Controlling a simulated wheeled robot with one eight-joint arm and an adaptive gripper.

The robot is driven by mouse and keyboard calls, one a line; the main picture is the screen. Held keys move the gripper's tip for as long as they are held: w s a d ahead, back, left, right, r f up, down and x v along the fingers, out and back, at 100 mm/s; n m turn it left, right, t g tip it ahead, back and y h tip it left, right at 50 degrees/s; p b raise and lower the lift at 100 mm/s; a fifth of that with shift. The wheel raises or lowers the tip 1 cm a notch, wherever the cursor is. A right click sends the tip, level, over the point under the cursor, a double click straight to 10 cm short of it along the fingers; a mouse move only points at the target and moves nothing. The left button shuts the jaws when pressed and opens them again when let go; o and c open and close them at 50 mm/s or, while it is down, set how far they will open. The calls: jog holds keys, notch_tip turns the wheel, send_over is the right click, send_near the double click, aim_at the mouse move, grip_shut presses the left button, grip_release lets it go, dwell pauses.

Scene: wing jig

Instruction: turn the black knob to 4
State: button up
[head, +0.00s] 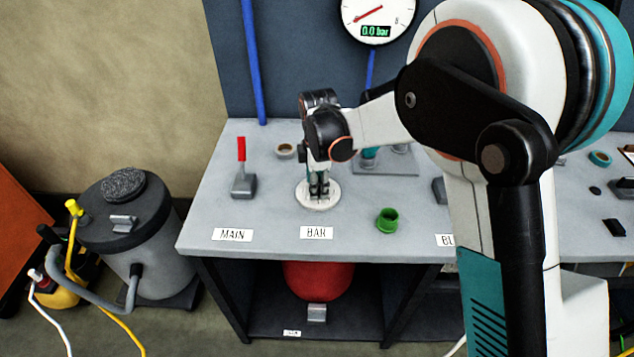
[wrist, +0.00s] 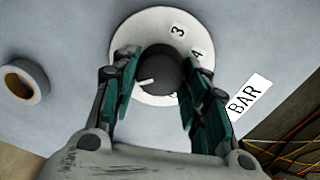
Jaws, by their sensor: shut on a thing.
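The black knob (wrist: 158,72) sits in the middle of a round white dial (wrist: 128,36) on the grey bench. In the wrist view the numbers 3 and 4 show at the dial's upper right. A white pointer mark on the knob points to the lower left, away from the 4. My gripper (wrist: 157,78) has its teal fingers on both sides of the knob, shut on it. In the head view my gripper (head: 319,190) points straight down over the white dial (head: 305,203), behind the BAR label, and hides the knob. The dial's other numbers are mostly hidden.
A red-handled lever (head: 242,170) stands left on the bench (head: 200,225). A green ring (head: 387,220) lies right of the dial, and a tape roll (head: 286,150) lies behind it. A gauge (head: 376,14) above reads 0.0 bar. My arm covers the bench's right part.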

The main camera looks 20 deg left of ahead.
dwell(0.3)
jog(key=o, duration=1)
jog(key=shift+o, duration=0.2)
notch_tip(320, 180, up, 12)
jog(key=shift+s, duration=0.35)
jog(key=shift+d, duration=0.2)
